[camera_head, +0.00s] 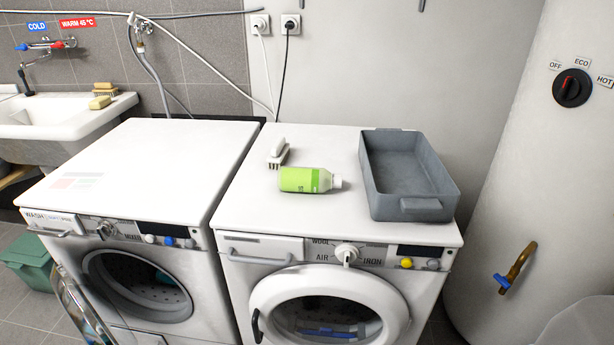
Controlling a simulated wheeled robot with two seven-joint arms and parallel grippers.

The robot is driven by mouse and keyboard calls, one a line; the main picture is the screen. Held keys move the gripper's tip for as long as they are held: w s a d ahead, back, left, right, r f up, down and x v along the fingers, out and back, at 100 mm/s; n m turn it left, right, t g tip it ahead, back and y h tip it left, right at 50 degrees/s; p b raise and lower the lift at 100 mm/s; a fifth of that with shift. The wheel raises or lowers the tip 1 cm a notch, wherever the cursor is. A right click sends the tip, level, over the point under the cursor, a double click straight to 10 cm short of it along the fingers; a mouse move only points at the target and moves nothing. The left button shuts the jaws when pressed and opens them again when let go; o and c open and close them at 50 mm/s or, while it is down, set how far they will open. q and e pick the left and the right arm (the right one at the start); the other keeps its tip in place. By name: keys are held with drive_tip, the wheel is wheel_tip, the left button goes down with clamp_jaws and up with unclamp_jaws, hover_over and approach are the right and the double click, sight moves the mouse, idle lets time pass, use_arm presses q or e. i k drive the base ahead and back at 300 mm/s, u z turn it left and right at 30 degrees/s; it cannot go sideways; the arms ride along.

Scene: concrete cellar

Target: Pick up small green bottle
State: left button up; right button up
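A small green bottle (305,180) with a white cap lies on its side on top of the right-hand white machine (260,205). Its cap points right, toward a grey tray, with a small gap between them. Neither of my grippers shows in the head view.
A white brush (278,153) lies just behind the bottle. An empty grey tray (432,211) stands to its right. The top of the left washing machine (150,170) is clear, and its door hangs open. A large white tank (540,180) stands at the right.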

sight(290, 179)
drive_tip(key=u, duration=3)
drive_tip(key=i, duration=1.9)
drive_tip(key=z, duration=2.9)
